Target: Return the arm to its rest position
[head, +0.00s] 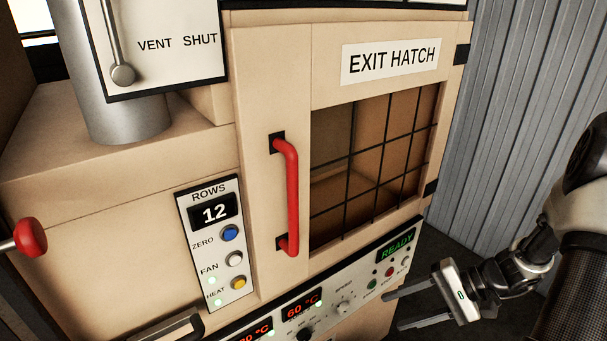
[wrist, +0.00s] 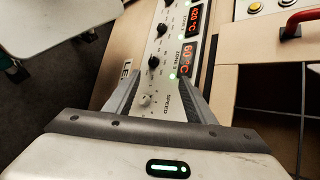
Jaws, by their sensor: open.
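My gripper (head: 402,306) is at the lower right of the head view, in front of the machine's lower control panel. Its two grey fingers are apart with nothing between them. In the wrist view my gripper (wrist: 160,92) also shows open, with the panel's speed knob (wrist: 145,100) seen between the fingers. My arm reaches in from the right edge of the head view. I cannot tell whether a fingertip touches the panel.
The exit hatch (head: 330,85) is closed, with a red handle (head: 292,195). A rows panel (head: 212,245) reads 12. The control panel (head: 325,305) shows READY and 60 °C. A red knob (head: 30,238) sticks out at the left. Corrugated wall (head: 520,120) stands at the right.

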